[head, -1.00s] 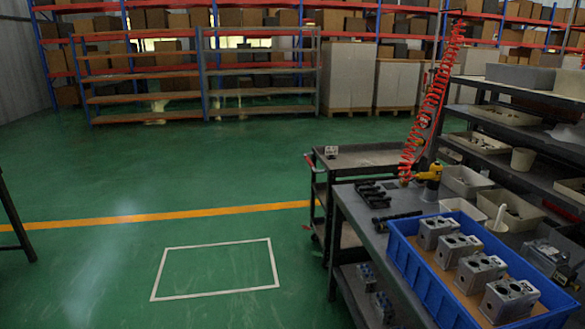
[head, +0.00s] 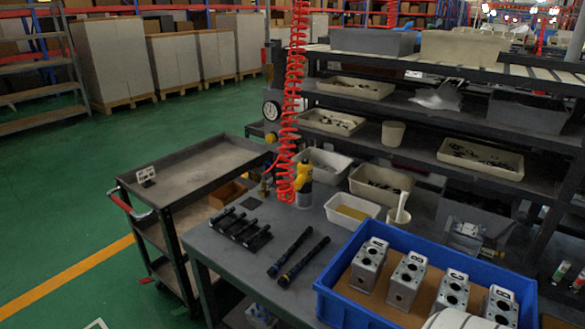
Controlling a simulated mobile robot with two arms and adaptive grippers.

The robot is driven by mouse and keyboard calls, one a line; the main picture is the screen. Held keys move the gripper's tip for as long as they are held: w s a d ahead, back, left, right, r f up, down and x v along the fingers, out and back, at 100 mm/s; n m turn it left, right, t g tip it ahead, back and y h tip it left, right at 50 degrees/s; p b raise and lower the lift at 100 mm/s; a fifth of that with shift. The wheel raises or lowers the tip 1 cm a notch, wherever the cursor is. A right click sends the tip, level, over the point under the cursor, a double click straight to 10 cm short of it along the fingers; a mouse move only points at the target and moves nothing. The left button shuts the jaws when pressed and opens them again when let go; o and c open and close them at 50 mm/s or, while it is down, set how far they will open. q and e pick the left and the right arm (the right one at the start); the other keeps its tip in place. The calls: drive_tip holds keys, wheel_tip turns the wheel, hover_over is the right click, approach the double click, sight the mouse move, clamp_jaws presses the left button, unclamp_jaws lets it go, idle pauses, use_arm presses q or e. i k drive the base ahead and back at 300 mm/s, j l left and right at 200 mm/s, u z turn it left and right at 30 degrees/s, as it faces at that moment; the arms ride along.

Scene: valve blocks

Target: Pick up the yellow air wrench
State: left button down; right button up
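The yellow air wrench (head: 304,173) stands near the back left of the grey workbench (head: 225,250) in the head view. A red coiled hose (head: 291,100) hangs down from above beside it and partly overlaps its left side. The wrench's lower part looks grey; whether it rests in a holder I cannot tell.
A blue crate (head: 335,300) with several grey valve blocks (head: 406,280) fills the bench's right front. Black tools (head: 298,256) lie left of it. White bins (head: 352,207) stand right of the wrench, before a shelf rack (head: 400,135). A dark cart (head: 200,165) stands left.

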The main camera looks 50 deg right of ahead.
sight(302, 185)
drive_tip(key=i+j+z, duration=0.1)
drive_tip(key=i+z, duration=0.4)
drive_tip(key=i+j+z, duration=0.25)
drive_tip(key=z, duration=0.2)
drive_tip(key=i+j+z, duration=0.3)
drive_tip(key=z, duration=0.2)
drive_tip(key=i+j+z, duration=0.2)
drive_tip(key=j+z, duration=0.3)
